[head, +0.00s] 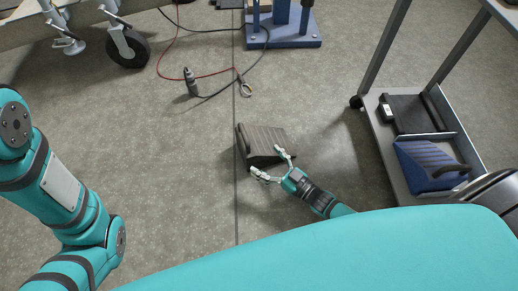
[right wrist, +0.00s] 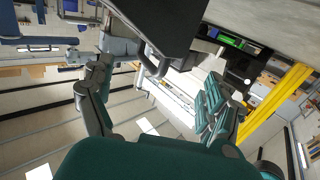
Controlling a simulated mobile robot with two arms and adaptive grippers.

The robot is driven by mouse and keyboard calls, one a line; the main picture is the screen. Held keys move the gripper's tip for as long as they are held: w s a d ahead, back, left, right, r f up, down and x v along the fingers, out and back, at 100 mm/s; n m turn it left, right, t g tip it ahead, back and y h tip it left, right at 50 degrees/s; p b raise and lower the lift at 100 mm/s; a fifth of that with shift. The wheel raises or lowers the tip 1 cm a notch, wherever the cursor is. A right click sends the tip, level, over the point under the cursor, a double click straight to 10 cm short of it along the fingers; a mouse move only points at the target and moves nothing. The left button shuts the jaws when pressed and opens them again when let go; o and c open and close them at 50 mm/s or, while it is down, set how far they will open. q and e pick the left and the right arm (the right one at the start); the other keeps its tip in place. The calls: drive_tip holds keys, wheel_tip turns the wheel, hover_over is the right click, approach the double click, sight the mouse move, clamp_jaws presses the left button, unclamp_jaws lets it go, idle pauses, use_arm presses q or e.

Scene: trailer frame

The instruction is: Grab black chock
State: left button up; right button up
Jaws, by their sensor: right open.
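The black chock (head: 264,139), a ridged dark wedge, rests on the floor near the middle of the head view. My right gripper (head: 267,161) is open at its near edge, one finger by its right corner and the other just in front of it; I cannot tell whether they touch it. In the right wrist view the dark underside or side of the chock (right wrist: 165,25) fills the top, above the spread fingers of the right gripper (right wrist: 158,82). My left arm shows at the left of the head view, but its gripper is out of view.
A cart (head: 392,165) at the right carries a blue chock (head: 428,165) and a black case (head: 408,113). A blue stand (head: 285,40) and a caster wheel (head: 128,48) are farther back.

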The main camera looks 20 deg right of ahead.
sight(256, 155)
drive_tip(key=b+x, duration=0.3)
drive_tip(key=x, duration=0.2)
drive_tip(key=shift+f, duration=0.15)
drive_tip(key=shift+w+a, duration=0.1)
drive_tip(key=shift+w, duration=0.15)
drive_tip(key=shift+c, duration=0.5)
clamp_jaws()
drive_tip(key=shift+r, duration=0.25)
